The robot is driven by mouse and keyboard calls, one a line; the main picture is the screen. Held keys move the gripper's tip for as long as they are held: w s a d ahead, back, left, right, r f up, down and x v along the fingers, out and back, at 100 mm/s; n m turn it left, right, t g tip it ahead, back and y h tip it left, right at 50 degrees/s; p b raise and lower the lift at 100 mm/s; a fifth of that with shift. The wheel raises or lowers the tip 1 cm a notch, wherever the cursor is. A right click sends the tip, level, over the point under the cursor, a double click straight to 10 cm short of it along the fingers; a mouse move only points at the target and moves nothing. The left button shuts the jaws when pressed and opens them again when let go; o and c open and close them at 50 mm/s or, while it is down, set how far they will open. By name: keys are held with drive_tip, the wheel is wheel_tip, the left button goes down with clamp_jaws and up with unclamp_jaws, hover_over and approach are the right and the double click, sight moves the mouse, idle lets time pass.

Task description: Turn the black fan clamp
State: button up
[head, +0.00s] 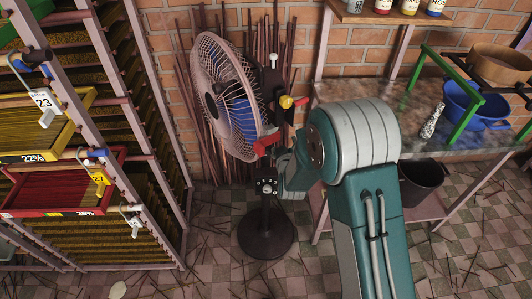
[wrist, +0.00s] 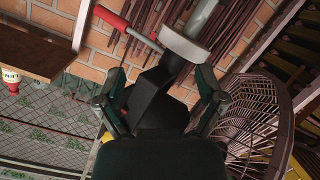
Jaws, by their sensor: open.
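The pedestal fan (head: 228,95) stands against the brick wall in the head view, its caged head facing left, on a round dark base (head: 266,233). In the wrist view, which looks upside down, a black block (wrist: 155,100), seemingly the black fan clamp, sits by a pale collar (wrist: 185,46) and a pole. My gripper (wrist: 161,74) is open, with one finger on each side of the black block. I cannot tell whether the fingers touch it. A red handle (wrist: 112,20) lies beyond the fingers. In the head view my arm hides most of my gripper.
A rack with incense trays (head: 62,190) stands at the left. A workbench (head: 390,105) with a blue pot (head: 478,107) is at the right, a dark bucket (head: 422,186) under it. Thin sticks lie over the checkered floor and lean behind the fan.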

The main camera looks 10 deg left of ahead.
sight(267, 155)
drive_tip(key=s+a+f+n+t+y, duration=0.1)
drive_tip(key=s+a+f+n, duration=0.1)
drive_tip(key=f, duration=0.4)
drive_tip(key=s+a+f+n+t, duration=0.1)
drive_tip(key=s+a+f+t, duration=0.1)
drive_tip(key=f, duration=0.4)
drive_tip(key=x, duration=1)
drive_tip(key=shift+w+a, duration=0.3)
drive_tip(key=shift+w, duration=0.05)
drive_tip(key=c, duration=1.2)
